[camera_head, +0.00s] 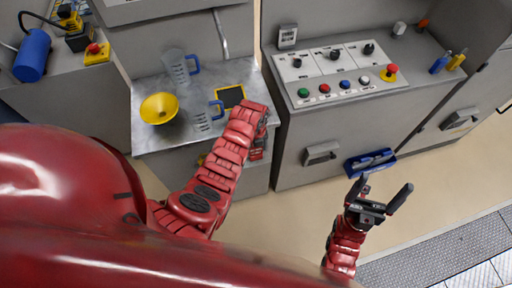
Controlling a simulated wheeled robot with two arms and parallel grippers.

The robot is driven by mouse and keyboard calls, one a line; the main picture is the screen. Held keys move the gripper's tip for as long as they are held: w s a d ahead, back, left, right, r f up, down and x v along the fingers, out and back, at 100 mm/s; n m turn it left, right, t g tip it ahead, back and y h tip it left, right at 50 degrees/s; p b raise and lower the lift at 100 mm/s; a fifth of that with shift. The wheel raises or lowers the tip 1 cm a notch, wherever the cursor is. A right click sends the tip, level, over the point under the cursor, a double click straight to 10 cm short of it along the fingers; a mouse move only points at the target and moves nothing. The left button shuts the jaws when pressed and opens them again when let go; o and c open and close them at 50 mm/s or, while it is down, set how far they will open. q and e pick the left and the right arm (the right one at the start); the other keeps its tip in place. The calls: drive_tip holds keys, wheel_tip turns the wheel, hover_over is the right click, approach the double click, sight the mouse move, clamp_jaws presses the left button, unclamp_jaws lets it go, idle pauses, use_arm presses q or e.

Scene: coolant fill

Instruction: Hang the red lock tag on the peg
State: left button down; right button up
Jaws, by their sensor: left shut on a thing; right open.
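My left gripper (262,142) is at the front right corner of the left workbench, beside the grey cabinet. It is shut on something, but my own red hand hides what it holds. I cannot make out the red lock tag or the peg for certain in this view. My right gripper (382,192) is open and empty, with its fingers spread, over the floor in front of the cabinet.
The left workbench (150,143) bears a yellow funnel (159,108), a clear jug (177,66) and a smaller measuring cup (203,122). The control panel (335,75) tops the cabinet. Beige floor is clear below.

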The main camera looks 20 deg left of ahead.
use_arm(q)
drive_tip(key=shift+f, duration=0.15)
unclamp_jaws()
